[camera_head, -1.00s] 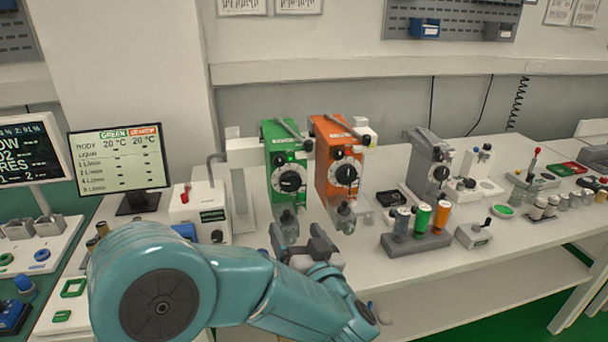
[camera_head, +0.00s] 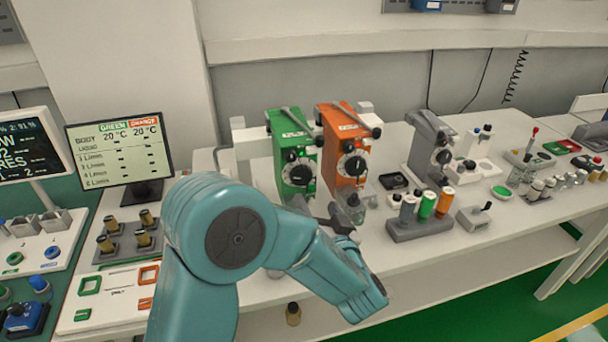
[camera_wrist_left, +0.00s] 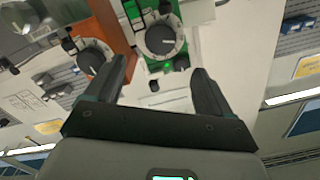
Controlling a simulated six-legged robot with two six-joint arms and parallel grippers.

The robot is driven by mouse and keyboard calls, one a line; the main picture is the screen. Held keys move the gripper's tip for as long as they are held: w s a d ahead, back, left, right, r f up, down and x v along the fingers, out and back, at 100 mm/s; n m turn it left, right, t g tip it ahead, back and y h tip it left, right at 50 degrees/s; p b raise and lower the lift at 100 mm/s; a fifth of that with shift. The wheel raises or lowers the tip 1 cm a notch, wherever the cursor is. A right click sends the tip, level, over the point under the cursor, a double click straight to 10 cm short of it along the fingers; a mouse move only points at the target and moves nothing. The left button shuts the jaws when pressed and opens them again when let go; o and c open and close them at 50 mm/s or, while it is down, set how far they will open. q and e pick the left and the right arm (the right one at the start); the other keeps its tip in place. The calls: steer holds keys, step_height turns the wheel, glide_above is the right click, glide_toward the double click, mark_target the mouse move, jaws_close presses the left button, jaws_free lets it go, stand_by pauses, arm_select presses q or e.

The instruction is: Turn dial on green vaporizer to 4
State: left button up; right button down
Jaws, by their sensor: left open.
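The green vaporizer (camera_head: 281,128) stands upright on the bench, left of the orange vaporizer (camera_head: 345,122). Its black-and-white dial (camera_head: 299,172) faces me; the number set on it is too small to read. My left arm covers its lower front. My left gripper (camera_head: 328,216) is in front of and below the vaporizers, apart from the dial. In the left wrist view it (camera_wrist_left: 160,72) is open and empty, with the green vaporizer's dial (camera_wrist_left: 162,40) beyond and between its fingers. The orange vaporizer's dial (camera_wrist_left: 95,57) shows beside the left finger. My right gripper is out of view.
A grey vaporizer-like unit (camera_head: 430,140) and a rack of coloured cylinders (camera_head: 419,226) stand to the right. A monitor (camera_head: 120,152) with a green and orange table stands to the left. The white bench front right of my arm is mostly clear.

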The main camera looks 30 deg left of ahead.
mark_target(303, 178)
arm_select(q)
steer(key=p+x, duration=0.2)
steer(key=x, duration=0.8)
steer(key=shift+a, duration=0.1)
steer(key=c, duration=1.1)
steer(key=shift+o, duration=0.2)
